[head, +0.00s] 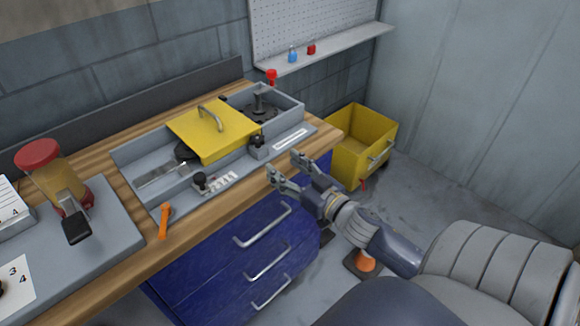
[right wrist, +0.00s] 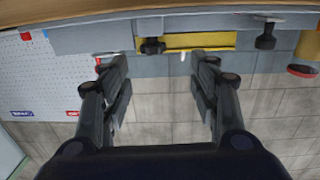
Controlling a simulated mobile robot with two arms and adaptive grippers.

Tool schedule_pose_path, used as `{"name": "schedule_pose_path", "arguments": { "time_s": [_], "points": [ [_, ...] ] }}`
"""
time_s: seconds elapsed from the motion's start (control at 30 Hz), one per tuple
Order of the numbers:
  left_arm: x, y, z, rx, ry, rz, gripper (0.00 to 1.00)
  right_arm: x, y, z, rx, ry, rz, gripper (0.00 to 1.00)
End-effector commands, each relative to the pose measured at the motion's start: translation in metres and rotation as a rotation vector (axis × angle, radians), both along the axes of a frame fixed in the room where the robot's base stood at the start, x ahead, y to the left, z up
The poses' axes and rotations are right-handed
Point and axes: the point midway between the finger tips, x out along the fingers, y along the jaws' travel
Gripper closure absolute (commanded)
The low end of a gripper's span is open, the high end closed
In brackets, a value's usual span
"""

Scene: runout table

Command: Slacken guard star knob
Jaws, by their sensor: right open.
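The yellow guard (head: 212,130) with a grey handle lies over the grey runout tray on the bench. A black knob (head: 257,141) stands at the guard's front right corner; it also shows in the right wrist view (right wrist: 152,46). A second black knob (head: 200,180) stands by the tray's front left; which of them is the star knob I cannot tell for sure. My right gripper (head: 284,165) is open and empty, off the bench's front edge. In the right wrist view, the first knob lies beyond and between its fingertips (right wrist: 160,58), apart from them. My left gripper is not in view.
An orange lever (head: 165,220) lies at the bench's front edge. A red-topped container (head: 55,180) stands at left. Blue drawers (head: 235,250) with handles are below the bench. A yellow bin (head: 350,150) stands to the right. The floor near the right wall is clear.

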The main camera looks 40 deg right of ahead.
Motion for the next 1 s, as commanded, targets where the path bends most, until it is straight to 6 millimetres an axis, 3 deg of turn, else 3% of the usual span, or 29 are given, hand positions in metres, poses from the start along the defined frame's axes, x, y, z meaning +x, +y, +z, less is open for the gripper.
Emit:
{"name": "schedule_pose_path", "arguments": {
  "time_s": [0.4, 1.0],
  "points": [
    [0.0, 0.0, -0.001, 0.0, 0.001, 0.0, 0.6, 0.007, 0.004, -0.028, 0.002, 0.043, 0.271, 0.45],
    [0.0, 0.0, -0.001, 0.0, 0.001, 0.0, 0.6, 0.006, -0.004, -0.03, 0.013, 0.043, 0.346, 0.45]
  ]
}}
